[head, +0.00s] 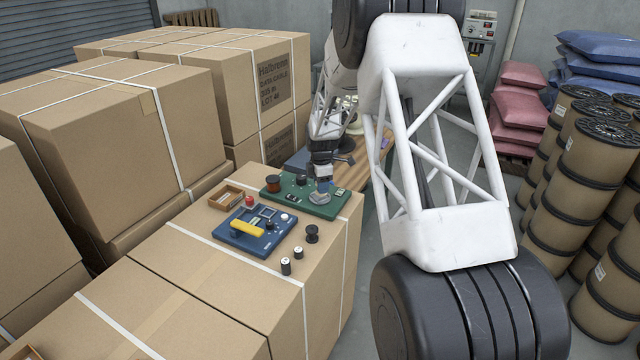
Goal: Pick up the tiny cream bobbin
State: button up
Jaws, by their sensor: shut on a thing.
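My gripper (323,184) points down over the right part of a green board (336,207) on the carton top. It is shut on a small pale thing, just above a round grey disc on the board. The fingers cover most of that thing, so I cannot make out its shape or whether it is the tiny cream bobbin. A small whitish piece (284,217) sits on the blue board (262,247), but it is too small to identify. Two small dark spools with pale tops stand near the front, one (298,253) behind the other (286,266).
The blue board carries a yellow bar (247,229). A black spool (312,234), a red knob (249,201) and a wooden tray (213,203) stand nearby. A copper spool (273,184) is on the green board. Tall cartons (130,130) crowd the left; the carton's front top is clear.

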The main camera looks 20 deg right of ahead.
jog(key=s+a+r, duration=0.1)
jog(key=s, duration=1.2)
jog(key=shift+s+a+r, duration=0.15)
jog(key=shift+a, duration=0.2)
dwell(0.4)
jog(key=w+a+r+n, duration=0.1)
jog(key=w+a+n, duration=0.1)
jog(key=w+a, duration=1.2)
jog(key=w+a+r+n, duration=0.2)
jog(key=w+a, duration=1.1)
jog(key=a, duration=0.3)
jog(key=shift+w+a+r, duration=0.25)
jog(key=shift+w+r, duration=0.05)
jog(key=shift+w, duration=0.1)
jog(key=shift+f, duration=3.15)
